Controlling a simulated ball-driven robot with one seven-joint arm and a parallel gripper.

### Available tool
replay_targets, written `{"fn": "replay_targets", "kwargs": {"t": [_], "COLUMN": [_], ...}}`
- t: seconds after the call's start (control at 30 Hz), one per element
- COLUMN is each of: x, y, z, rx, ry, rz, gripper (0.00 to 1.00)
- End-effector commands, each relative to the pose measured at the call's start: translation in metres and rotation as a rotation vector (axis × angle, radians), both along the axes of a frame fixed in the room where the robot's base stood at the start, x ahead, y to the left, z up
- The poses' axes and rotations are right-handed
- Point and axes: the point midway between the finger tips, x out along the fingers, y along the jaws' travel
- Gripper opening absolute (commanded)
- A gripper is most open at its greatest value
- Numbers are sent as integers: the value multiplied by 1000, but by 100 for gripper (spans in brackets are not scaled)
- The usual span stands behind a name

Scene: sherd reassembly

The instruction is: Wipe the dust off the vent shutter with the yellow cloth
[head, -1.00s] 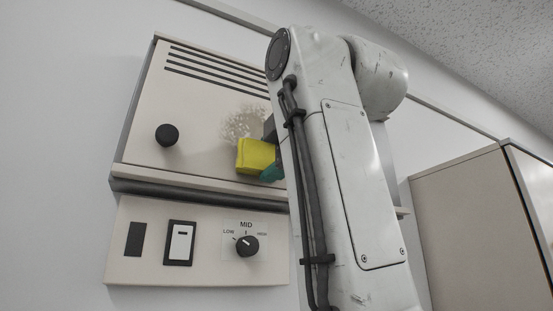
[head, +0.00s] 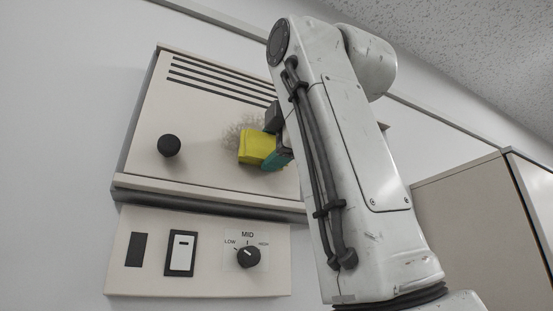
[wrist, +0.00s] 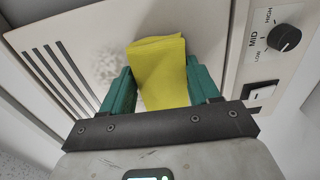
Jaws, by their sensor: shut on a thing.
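The vent shutter (head: 205,125) is a cream wall panel with dark slots along its top and a black knob at left. A greyish-brown dust patch (head: 238,130) lies on its right part, and it also shows in the wrist view (wrist: 103,66). The folded yellow cloth (head: 257,147) overlaps the lower right of the patch in the head view. My gripper (wrist: 160,84) is shut on the cloth between its teal fingers, close in front of the shutter. Whether the cloth touches the surface is unclear. My arm hides the shutter's right side in the head view.
The black knob (head: 169,146) sticks out of the shutter. Below is a control panel (head: 210,275) with a switch (head: 181,253) and a LOW-MID-HIGH dial (head: 248,257). A beige cabinet (head: 465,215) stands at right.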

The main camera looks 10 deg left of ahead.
Motion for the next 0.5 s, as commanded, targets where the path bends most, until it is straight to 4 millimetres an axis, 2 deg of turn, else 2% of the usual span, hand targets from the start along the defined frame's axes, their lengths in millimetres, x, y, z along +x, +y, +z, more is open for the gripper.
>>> {"fn": "replay_targets", "kwargs": {"t": [0.2, 0.5], "x": [1, 1], "y": [0, 1], "z": [18, 29], "rx": [1, 0], "ry": [-1, -2], "rz": [-1, 1], "gripper": [36, 36]}}
